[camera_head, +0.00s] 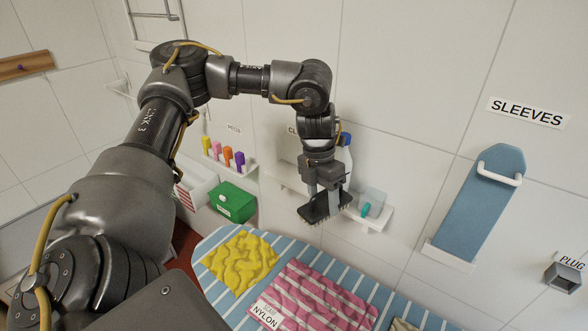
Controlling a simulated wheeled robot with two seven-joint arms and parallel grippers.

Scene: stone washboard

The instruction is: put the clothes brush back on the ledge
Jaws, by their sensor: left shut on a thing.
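My left gripper (328,188) points down and is shut on the clothes brush (322,209). The brush is dark, its bristles face down, and the gripper covers part of it. It hangs in front of the wall, above the striped board. A white ledge (378,222) on the wall shows to the right of the gripper, and a pale stretch continues to its left, behind my arm. My gripper hides the middle of it. My right gripper is not in view.
A clear cup (371,200) with a teal item and a blue-capped bottle (345,148) stand by the ledge. Coloured pegs (227,156) and a green box (232,202) are to the left. Yellow cloth (240,262) and pink striped cloth (318,298) lie on the striped board (212,242).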

